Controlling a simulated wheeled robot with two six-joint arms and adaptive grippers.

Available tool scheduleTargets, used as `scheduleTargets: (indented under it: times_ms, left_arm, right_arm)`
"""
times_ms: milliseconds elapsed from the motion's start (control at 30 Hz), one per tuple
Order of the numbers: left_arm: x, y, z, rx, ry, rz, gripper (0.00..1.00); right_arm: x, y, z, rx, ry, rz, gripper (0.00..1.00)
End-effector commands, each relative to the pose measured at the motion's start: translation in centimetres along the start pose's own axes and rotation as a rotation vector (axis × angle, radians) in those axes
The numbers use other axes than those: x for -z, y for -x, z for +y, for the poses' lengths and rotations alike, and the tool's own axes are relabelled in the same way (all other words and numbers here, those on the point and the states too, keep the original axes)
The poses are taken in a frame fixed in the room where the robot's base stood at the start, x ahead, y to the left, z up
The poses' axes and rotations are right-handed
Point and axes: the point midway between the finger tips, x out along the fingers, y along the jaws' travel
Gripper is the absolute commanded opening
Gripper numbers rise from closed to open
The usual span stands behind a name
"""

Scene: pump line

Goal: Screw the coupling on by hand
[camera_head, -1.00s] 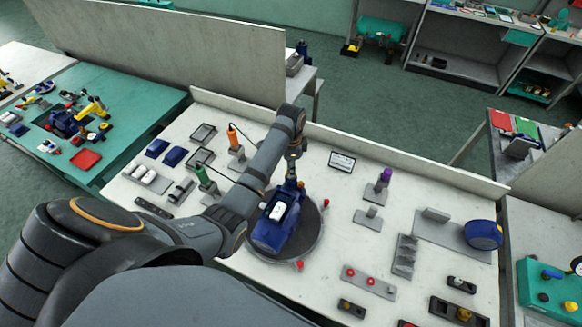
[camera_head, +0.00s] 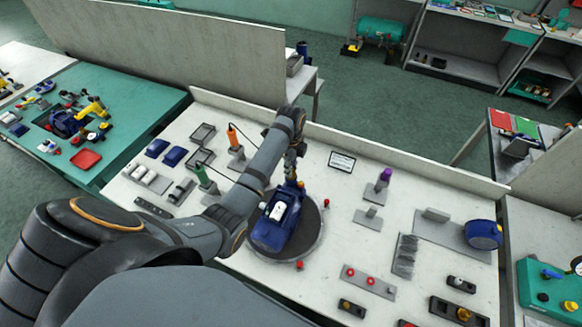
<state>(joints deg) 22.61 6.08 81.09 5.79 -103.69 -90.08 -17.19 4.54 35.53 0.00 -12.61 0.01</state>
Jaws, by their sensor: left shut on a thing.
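A blue pump (camera_head: 275,222) with a white box on its top lies on a dark round turntable (camera_head: 311,230) in the middle of the white bench. My left arm reaches across from the left and bends down at the pump's far end. My left gripper (camera_head: 291,176) points down there, shut on a small part at that end. The part is mostly hidden by the fingers and too small to make out, but it sits where the coupling would be. My right gripper is not in view.
An orange-handled tool (camera_head: 232,136) and a green-handled tool (camera_head: 203,177) stand in holders left of my arm. A purple-topped part (camera_head: 385,176) and a blue cylinder (camera_head: 483,234) stand to the right. Bench surface right of the turntable is partly clear.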

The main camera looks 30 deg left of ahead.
Motion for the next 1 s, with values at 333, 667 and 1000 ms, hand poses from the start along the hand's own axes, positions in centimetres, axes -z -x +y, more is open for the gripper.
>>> scheduleTargets:
  times_ms: [333,667,1000]
  left_arm:
    - [0.01,-0.24,0.18,-0.006,-0.265,0.002,0.0]
    - [0.01,-0.23,0.18,-0.006,-0.298,0.002,0.32]
    - [0.0,-0.1,0.06,-0.002,-0.284,0.001,0.4]
  right_arm:
    - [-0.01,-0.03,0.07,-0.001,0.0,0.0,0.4]
    - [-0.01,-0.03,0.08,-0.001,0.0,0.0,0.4]
    - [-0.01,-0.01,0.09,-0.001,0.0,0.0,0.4]
